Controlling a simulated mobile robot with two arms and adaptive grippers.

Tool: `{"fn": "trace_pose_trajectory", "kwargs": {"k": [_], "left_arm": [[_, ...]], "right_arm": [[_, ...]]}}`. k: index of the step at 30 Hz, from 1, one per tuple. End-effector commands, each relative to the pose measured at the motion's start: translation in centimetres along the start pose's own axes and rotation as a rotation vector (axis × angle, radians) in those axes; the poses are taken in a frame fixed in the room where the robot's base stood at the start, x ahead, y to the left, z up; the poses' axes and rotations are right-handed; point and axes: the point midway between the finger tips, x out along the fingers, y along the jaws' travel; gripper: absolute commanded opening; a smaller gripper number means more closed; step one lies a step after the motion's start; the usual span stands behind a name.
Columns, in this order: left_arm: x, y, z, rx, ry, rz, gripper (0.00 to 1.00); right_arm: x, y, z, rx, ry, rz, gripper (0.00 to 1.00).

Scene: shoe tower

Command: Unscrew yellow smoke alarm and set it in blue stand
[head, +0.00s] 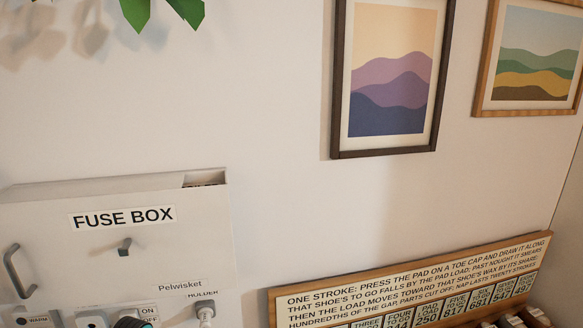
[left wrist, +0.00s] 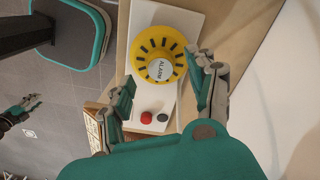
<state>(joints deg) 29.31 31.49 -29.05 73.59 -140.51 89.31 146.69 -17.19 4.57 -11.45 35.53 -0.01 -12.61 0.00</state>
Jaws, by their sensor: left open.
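The yellow smoke alarm (left wrist: 153,43), round with dark slots and a white centre labelled ALARM, sits on a white plate (left wrist: 180,20) in the left wrist view. My left gripper (left wrist: 165,88) is open and empty. Its two fingers point toward the alarm, one at the lower left and one at the right. I cannot tell whether either touches it. What looks like my right gripper (left wrist: 22,108) shows small at the left edge, away from the alarm; its jaw state is unclear. I see no blue stand in either view, and the head view shows neither gripper nor alarm.
A red button (left wrist: 146,117) and a dark button (left wrist: 162,117) are on the plate below the alarm. The head view shows a fuse box (head: 120,245), a text sign (head: 415,280) and two framed pictures (head: 390,75) (head: 530,55) on the wall.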

Motion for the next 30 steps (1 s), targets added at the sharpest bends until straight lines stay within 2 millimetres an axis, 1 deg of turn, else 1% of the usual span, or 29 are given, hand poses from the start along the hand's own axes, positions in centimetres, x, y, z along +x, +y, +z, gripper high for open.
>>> {"fn": "trace_pose_trajectory", "kwargs": {"k": [1,11,19,24,30], "left_arm": [[-0.6,0.0,0.0,0.000,0.001,-0.001,0.58],[-3.2,-0.1,0.0,-0.001,0.001,-0.001,0.58],[-5.2,-0.1,0.0,0.000,0.001,-0.001,0.58],[-5.9,0.0,0.0,0.000,0.000,0.000,0.58],[-5.9,0.0,0.0,-0.001,0.000,0.000,0.58]], "right_arm": [[-0.3,0.0,0.0,0.000,0.000,0.000,0.40],[-1.3,0.0,-0.1,0.000,0.000,0.000,0.40],[-1.1,0.0,-0.1,0.000,0.000,0.000,0.40],[-1.1,0.0,-0.1,0.000,0.000,0.000,0.40],[-1.1,0.0,-0.1,0.000,0.000,0.000,0.40]]}}
